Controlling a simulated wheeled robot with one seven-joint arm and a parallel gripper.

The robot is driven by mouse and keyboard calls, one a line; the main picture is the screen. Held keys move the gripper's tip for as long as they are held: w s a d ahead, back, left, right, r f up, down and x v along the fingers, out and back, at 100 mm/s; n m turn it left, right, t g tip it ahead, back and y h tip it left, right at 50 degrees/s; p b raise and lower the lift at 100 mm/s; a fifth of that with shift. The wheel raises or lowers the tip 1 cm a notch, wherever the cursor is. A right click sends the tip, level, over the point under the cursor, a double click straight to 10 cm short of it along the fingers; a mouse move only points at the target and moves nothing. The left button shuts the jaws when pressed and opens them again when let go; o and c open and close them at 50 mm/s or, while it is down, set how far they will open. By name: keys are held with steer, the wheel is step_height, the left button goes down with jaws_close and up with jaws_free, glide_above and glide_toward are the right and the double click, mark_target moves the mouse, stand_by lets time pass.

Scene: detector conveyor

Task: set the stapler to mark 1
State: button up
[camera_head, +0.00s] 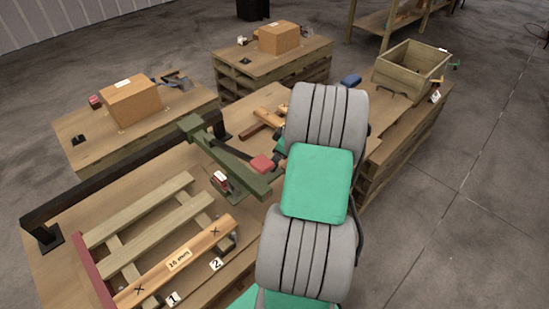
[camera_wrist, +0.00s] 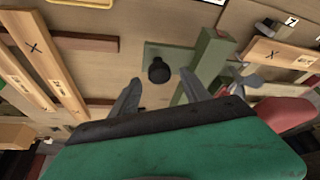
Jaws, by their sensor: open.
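The board marked 15 mm (camera_head: 165,270) lies on the slatted frame, with an X near each end. The mark 1 tag (camera_head: 172,299) is by its near end and the mark 2 tag (camera_head: 216,264) further right. In the wrist view, my gripper (camera_wrist: 162,92) is open and empty. A black knob (camera_wrist: 159,70) on a green plate shows just beyond the fingertips, with the green beam (camera_wrist: 208,62) right of it. In the head view my arm hides the gripper.
A black rail (camera_head: 125,172) runs along the table's far side. Cardboard boxes (camera_head: 131,101) (camera_head: 279,37) stand on tables behind. A wooden crate (camera_head: 411,69) is at the back right. The floor at right is clear.

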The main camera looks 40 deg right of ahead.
steer(key=shift+x, duration=0.8)
steer(key=shift+c, duration=0.3)
jaws_close()
stand_by(0.5)
